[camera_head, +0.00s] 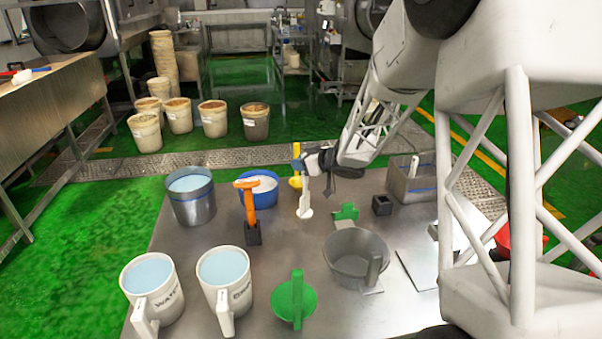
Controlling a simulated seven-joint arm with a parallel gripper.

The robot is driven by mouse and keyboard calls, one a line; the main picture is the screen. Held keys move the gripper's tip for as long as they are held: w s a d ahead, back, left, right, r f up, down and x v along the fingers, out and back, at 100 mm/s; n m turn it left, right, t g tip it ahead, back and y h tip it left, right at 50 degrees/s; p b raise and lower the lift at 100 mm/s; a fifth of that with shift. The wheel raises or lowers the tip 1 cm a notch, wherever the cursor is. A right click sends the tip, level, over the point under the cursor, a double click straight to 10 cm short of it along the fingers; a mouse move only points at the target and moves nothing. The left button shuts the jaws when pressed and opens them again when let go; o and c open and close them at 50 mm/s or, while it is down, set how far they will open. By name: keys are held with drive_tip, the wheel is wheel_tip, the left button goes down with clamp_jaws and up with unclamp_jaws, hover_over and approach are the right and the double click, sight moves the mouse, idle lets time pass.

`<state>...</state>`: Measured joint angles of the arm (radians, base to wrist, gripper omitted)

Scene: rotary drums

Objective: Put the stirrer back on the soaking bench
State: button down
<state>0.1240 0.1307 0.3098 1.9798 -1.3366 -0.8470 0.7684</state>
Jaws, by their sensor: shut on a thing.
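The soaking bench (205,325) looks to be the grey metal table in the foreground. My gripper (312,165) is over the back middle of it and is shut on a pale, paddle-shaped tool (304,205), which looks like the stirrer. The tool hangs upright below the gripper, its wider end down. I cannot tell whether its lower end touches the bench. The jaws are small here and partly hidden by my wrist. A yellow tool (296,183) with a blue top shows just behind, beside the blue tub.
Around it stand a blue tub (270,184), an orange-handled tool (247,200) in a black holder, a green block (346,212) and a grey pot (357,255). A metal pail (193,207) is at left.

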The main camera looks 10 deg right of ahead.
drive_tip(key=shift+f, duration=1.95)
drive_tip(key=c, duration=0.9)
unclamp_jaws()
drive_tip(key=shift+c, duration=0.2)
drive_tip(key=v, duration=1.2)
drive_tip(key=shift+r, duration=0.25)
